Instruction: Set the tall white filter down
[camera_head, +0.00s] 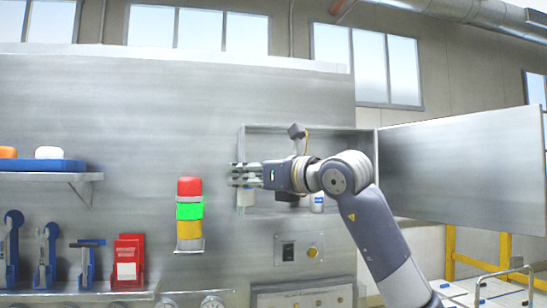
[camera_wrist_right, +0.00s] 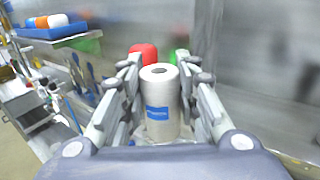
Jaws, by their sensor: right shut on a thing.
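The tall white filter (camera_wrist_right: 160,103) is a white cylinder with a blue label and a dark hole in its top. It stands upright between the fingers of my right gripper (camera_wrist_right: 159,68) in the right wrist view. In the head view my right gripper (camera_head: 244,175) is shut on the filter (camera_head: 246,198) at the left edge of the open wall cabinet (camera_head: 310,130). The fingers hide the filter's upper part there. I cannot tell how far its base is from a surface. My left gripper is not in view.
A white item with a blue label (camera_head: 317,203) stands in the cabinet behind my arm. The cabinet door (camera_head: 465,165) is open to the right. A signal light (camera_head: 189,212) is left of the cabinet. A shelf (camera_head: 50,177) with a blue tray (camera_head: 40,165) is farther left.

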